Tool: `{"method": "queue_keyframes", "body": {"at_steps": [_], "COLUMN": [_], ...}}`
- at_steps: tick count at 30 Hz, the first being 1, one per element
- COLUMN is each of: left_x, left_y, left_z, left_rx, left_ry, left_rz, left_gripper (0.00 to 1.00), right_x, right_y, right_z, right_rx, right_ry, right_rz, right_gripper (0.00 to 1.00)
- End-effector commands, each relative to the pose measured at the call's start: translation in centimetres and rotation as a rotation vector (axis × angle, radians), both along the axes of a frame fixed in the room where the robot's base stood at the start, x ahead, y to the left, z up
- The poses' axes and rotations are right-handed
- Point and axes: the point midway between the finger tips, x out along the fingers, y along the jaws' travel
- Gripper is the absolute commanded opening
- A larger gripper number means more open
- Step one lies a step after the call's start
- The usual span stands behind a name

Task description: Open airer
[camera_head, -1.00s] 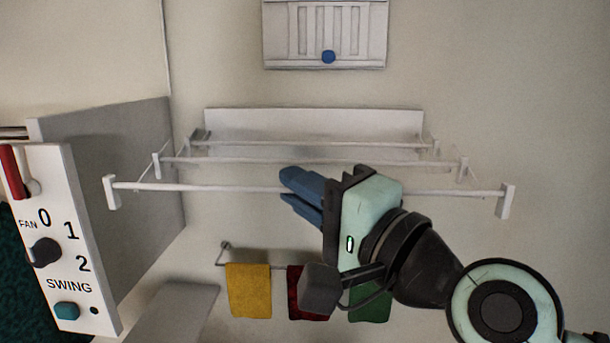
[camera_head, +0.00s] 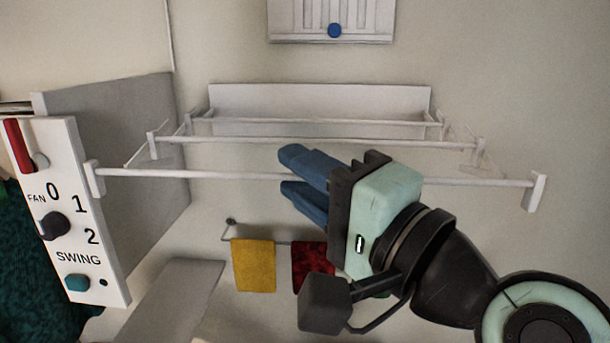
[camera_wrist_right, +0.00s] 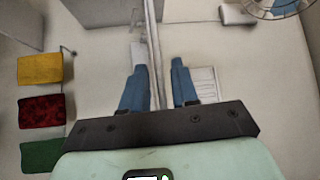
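The airer is a white wall-mounted rack with a back plate (camera_head: 330,98) and several bars on folding side arms. It is extended from the wall, with its front bar (camera_head: 220,175) standing farthest out. My right gripper (camera_head: 284,172), with two blue fingers, is at the middle of this bar. The fingers are apart, with the bar running between them. In the right wrist view, the bar (camera_wrist_right: 152,45) also passes between the open fingers (camera_wrist_right: 160,72), with a gap beside the right finger. The gripper's body hides part of the bar. My left gripper is not in view.
A white control panel (camera_head: 110,272) with a fan knob stands at the left, close to the bar's left end. Yellow (camera_head: 253,266) and red (camera_head: 312,262) towels hang below. A vented white box (camera_head: 300,22) is above. Wall space at the right is clear.

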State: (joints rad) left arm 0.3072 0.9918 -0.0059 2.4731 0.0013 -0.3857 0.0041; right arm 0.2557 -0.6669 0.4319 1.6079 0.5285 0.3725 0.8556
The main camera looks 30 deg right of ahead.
Motion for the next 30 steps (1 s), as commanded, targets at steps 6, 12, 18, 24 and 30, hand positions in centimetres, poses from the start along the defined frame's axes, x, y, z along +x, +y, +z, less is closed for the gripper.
{"method": "queue_keyframes", "body": {"at_steps": [6, 12, 18, 24, 30], "left_x": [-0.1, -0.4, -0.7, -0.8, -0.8], "left_y": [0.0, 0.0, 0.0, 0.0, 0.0], "left_z": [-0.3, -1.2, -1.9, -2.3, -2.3], "left_rx": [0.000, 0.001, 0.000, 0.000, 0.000], "left_ry": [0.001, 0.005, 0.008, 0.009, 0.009], "left_rz": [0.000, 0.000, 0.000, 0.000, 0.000], "left_gripper": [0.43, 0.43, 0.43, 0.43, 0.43], "right_x": [-1.0, -4.9, -9.2, -12.0, -12.9], "right_y": [-0.3, -1.2, -2.3, -3.0, -3.2], "right_z": [-0.1, -0.7, -1.3, -1.7, -1.8], "right_rx": [0.000, -0.001, 0.000, 0.000, -0.001], "right_ry": [-0.002, -0.005, -0.005, -0.002, 0.000], "right_rz": [-0.001, -0.001, 0.000, -0.001, 0.000], "right_gripper": [0.29, 0.29, 0.29, 0.29, 0.29]}}
